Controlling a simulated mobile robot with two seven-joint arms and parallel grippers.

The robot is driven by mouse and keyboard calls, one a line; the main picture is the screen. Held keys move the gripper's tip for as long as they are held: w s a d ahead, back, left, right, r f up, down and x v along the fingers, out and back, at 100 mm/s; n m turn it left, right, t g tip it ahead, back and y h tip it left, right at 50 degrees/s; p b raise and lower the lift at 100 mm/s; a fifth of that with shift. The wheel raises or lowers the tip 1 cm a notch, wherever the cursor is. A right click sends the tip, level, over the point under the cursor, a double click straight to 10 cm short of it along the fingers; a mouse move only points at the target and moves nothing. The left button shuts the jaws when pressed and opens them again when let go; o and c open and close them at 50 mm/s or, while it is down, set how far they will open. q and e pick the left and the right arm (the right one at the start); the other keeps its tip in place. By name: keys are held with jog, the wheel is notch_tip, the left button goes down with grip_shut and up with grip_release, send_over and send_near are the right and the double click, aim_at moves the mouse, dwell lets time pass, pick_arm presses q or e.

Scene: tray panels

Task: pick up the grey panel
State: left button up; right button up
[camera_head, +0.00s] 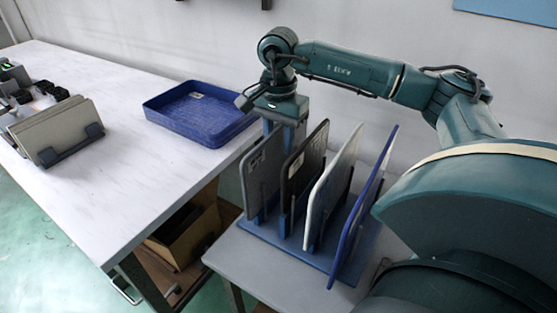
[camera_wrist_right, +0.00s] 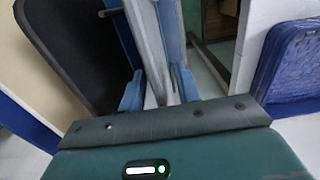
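The grey panel (camera_head: 259,177) stands upright, leftmost in a blue rack (camera_head: 292,255) on the small grey table. My right gripper (camera_head: 285,128) points down at the panel's far upper corner. In the right wrist view, its two blue fingers (camera_wrist_right: 157,90) are apart, with a pale grey panel edge (camera_wrist_right: 148,40) between them. Whether they touch it is hard to tell. A dark-faced panel (camera_wrist_right: 75,55) stands close by on the left of that view. My left gripper is not in view.
To the right in the rack stand a dark-framed panel (camera_head: 304,170), a light panel (camera_head: 329,190) and a blue panel (camera_head: 362,210). An empty blue tray (camera_head: 235,132) sits on the white table (camera_head: 130,160). A holder with beige panels (camera_head: 55,128) stands farther left.

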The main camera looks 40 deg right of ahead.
jog(key=shift+f, duration=0.1)
grip_shut()
dwell(0.6)
